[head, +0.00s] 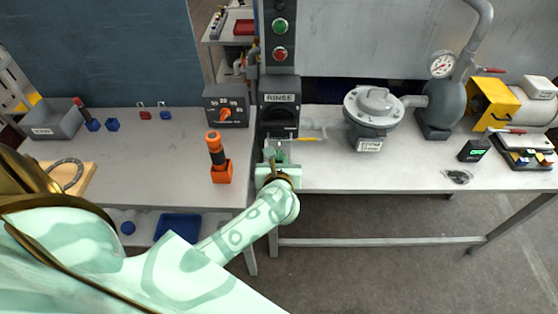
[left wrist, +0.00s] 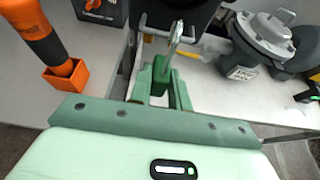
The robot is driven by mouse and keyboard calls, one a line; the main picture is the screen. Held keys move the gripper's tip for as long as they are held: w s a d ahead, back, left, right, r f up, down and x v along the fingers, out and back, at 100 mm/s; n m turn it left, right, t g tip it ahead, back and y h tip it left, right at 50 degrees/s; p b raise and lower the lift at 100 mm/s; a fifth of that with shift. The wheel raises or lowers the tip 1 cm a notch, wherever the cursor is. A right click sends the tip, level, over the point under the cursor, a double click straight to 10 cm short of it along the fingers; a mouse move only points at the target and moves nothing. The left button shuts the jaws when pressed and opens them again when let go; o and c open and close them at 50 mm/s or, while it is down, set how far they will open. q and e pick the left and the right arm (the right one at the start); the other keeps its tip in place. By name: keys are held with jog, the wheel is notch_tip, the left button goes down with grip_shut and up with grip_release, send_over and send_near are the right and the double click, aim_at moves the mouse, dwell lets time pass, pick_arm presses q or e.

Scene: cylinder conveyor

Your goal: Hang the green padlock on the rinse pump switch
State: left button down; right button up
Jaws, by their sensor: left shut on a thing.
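The rinse pump switch is a black box labelled RINSE (head: 280,98) on the post between the two tables. My left gripper (head: 276,160) is just below and in front of it. In the left wrist view the left gripper (left wrist: 163,92) is shut on the green padlock (left wrist: 160,74), whose metal shackle (left wrist: 175,38) points up and away. The shackle is near the dark underside of the switch (left wrist: 188,14); I cannot tell whether they touch. In the head view the gripper mostly hides the padlock. My right gripper is not in view.
An orange-handled tool in an orange holder (head: 221,172) stands left of the gripper. A grey knob box (head: 226,106) is beside the switch. The right table's front is mostly clear.

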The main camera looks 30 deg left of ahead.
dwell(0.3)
pick_arm(q)
jog(key=shift+w, duration=0.1)
jog(key=shift+w+a+b, duration=0.2)
jog(key=shift+w+a, duration=0.35)
jog(key=shift+w, duration=0.25)
jog(key=shift+w+a+b, duration=0.2)
jog(key=shift+w+a, duration=0.3)
jog(key=shift+w, duration=0.3)
jog(key=shift+f, duration=0.15)
dwell(0.4)
jog(key=shift+f+b, duration=1.25)
jog(key=c, duration=1.2)
grip_release()
jog(key=shift+c, duration=0.2)
